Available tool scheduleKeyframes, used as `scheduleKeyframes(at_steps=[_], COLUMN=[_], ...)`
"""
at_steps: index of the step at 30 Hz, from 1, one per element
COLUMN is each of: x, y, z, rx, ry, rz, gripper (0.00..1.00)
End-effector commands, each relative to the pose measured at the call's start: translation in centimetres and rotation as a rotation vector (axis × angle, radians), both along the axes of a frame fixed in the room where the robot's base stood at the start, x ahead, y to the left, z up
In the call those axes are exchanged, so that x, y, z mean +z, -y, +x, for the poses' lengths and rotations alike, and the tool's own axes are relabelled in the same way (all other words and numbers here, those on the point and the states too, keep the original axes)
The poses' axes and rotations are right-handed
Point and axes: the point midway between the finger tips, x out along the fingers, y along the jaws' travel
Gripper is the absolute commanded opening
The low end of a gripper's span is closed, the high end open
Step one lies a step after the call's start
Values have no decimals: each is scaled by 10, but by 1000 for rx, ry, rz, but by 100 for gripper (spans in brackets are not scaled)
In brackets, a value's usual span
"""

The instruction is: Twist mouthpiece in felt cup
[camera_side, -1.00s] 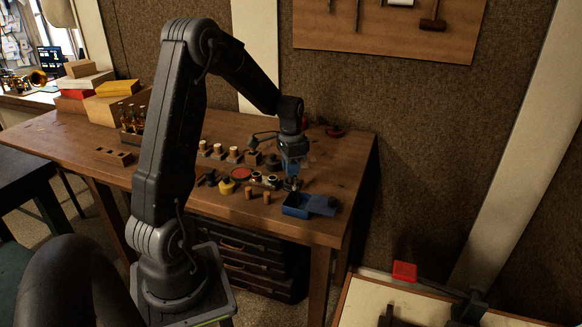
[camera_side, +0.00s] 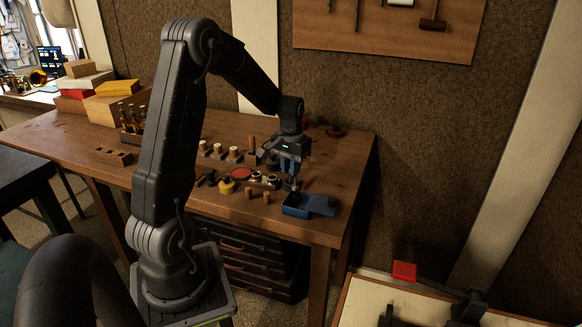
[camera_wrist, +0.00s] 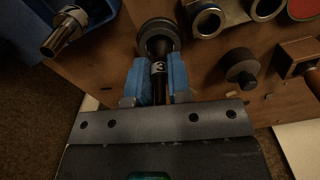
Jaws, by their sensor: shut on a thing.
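My gripper (camera_side: 292,180) points down over the right part of the bench. The mouthpiece's far end meets a dark round cup (camera_wrist: 146,30), apparently the felt cup, with a brownish inside. How deep it sits in the cup is not clear. In the side view the mouthpiece and cup are small and hard to make out beneath the fingers.
A blue box (camera_side: 293,211) stands just right of the gripper. Twin metal rings (camera_wrist: 208,20), a dark knob (camera_wrist: 240,66) and a wooden block (camera_wrist: 293,59) are close by. The bench's right end (camera_side: 352,170) is clear.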

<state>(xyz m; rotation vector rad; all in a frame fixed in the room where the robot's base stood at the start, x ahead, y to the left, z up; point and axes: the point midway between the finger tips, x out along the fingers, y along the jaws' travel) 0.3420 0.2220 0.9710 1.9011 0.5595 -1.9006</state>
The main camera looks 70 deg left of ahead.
Motion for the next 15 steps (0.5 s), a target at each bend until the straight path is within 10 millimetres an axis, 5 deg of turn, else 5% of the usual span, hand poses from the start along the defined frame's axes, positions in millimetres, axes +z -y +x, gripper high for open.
scheduleKeyframes(at_steps=[15], x=[-1], y=[1], z=[0], rx=[184], ry=[-2], rz=[-1], gripper=[0])
